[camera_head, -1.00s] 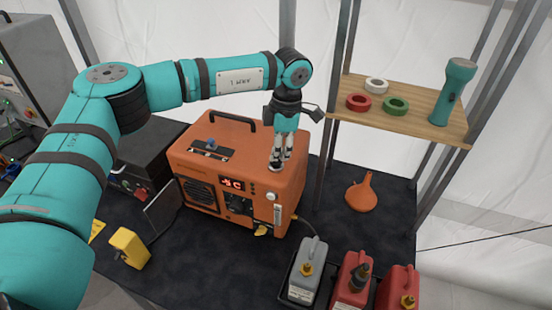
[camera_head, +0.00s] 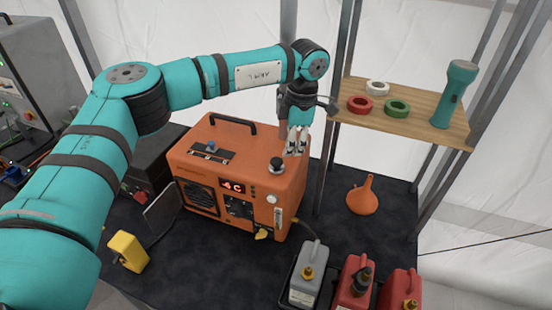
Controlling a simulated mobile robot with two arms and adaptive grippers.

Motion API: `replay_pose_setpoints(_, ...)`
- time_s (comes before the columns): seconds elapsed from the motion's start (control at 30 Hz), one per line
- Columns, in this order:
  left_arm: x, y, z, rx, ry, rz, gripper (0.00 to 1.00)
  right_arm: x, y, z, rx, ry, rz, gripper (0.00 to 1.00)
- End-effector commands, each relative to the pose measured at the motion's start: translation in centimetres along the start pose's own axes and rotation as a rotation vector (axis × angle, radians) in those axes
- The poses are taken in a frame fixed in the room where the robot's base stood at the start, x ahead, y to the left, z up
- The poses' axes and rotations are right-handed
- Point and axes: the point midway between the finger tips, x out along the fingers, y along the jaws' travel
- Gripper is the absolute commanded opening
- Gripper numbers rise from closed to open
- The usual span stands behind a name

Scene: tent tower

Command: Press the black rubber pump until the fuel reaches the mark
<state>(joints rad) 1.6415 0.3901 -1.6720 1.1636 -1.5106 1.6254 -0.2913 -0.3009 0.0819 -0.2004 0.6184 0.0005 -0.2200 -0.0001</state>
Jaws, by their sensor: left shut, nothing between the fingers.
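The black rubber pump (camera_head: 276,165) is a small round knob on the top right of the orange heater-like box (camera_head: 240,165). My left gripper (camera_head: 296,150) points down, shut and empty, just to the right of the pump and apart from it. A pale upright gauge strip (camera_head: 278,217) shows on the box's front right edge; its fuel level and mark are too small to read. A red display (camera_head: 232,187) glows on the front. My right gripper is not in view.
A wooden shelf (camera_head: 425,127) holds tape rolls and a teal flashlight (camera_head: 455,92). An orange funnel (camera_head: 362,196) lies on the dark table. Grey (camera_head: 306,275) and red canisters (camera_head: 355,283) stand at the front right. A yellow block (camera_head: 128,251) stands at the left.

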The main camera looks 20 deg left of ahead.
Motion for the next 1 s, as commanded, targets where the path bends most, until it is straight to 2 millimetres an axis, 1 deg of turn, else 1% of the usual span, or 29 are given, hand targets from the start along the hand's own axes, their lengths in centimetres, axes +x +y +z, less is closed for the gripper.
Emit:
replay_pose_setpoints(0.03,-1.1,0.0,0.1,0.001,-0.004,0.003,0.0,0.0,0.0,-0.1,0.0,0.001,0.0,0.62)
replay_pose_setpoints(0.3,-6.8,0.0,0.2,0.0,-0.002,0.002,0.0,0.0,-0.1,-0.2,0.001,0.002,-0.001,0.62)
replay_pose_setpoints(0.4,-8.5,0.0,0.3,0.001,-0.001,0.001,0.0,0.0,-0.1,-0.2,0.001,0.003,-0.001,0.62)
replay_pose_setpoints(0.5,-9.7,0.0,0.3,0.0,-0.001,0.001,0.0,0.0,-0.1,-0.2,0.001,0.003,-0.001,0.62)
replay_pose_setpoints(0.7,-10.6,0.0,0.3,0.002,0.001,-0.002,0.0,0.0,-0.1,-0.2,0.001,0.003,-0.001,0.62)
replay_pose_setpoints(1.0,-10.6,0.0,0.3,0.002,0.001,-0.001,0.0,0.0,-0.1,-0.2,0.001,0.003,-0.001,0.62)
